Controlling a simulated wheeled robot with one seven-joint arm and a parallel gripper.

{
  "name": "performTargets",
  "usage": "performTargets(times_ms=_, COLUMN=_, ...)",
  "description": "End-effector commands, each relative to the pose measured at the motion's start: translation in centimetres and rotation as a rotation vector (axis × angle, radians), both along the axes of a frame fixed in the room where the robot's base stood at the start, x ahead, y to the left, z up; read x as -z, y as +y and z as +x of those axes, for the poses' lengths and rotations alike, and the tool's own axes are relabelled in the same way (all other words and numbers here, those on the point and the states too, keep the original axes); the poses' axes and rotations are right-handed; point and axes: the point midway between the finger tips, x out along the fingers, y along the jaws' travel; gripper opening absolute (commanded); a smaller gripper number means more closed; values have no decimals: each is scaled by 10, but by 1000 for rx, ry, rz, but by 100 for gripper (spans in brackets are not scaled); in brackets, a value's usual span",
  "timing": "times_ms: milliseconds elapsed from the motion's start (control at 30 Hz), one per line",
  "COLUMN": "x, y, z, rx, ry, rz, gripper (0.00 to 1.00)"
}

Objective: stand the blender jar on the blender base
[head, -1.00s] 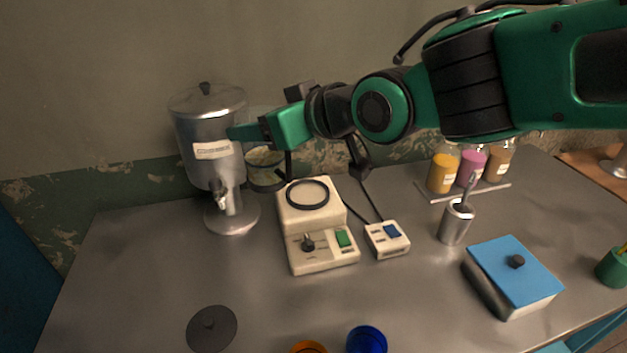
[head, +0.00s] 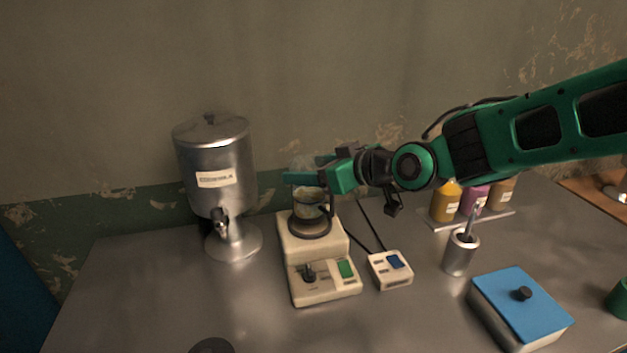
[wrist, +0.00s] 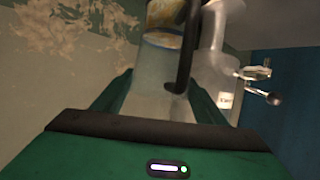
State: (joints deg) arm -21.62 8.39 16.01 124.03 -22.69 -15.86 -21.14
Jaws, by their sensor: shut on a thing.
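The blender jar (head: 309,203) is clear glass with pale yellowish contents and a dark bottom collar. It looks upright over the cream blender base (head: 322,284), with its collar at the dark ring on the base's top. I cannot tell whether it rests there or hangs just above. My gripper (head: 307,171) is shut on the jar's upper part, and its fingers hide some of the glass. In the wrist view the jar (wrist: 160,45) shows between the fingers (wrist: 158,98), with its dark handle on the right side.
A metal dispenser (head: 215,165) stands close at the left. A small switch box (head: 391,270) lies right of the base, with cables behind. A metal cup (head: 460,253), a blue-lidded box (head: 522,305) and bottles (head: 445,203) are further right. A dark lid (head: 212,346) lies at front left.

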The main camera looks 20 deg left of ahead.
Motion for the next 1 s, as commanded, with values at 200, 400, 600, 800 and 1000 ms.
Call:
performTargets(times_ms=200, x=26, y=0, z=0, rx=-1, ry=2, rz=0, gripper=16)
performTargets(times_ms=400, x=26, y=0, z=0, rx=0, ry=0, rz=-1, gripper=68)
performTargets(times_ms=600, x=26, y=0, z=0, rx=0, ry=0, rz=-1, gripper=85)
performTargets(times_ms=800, x=26, y=-1, z=-1, rx=0, ry=0, rz=0, gripper=85)
performTargets(times_ms=1000, x=18, y=-17, z=-8, rx=3, ry=-2, rz=-1, gripper=85)
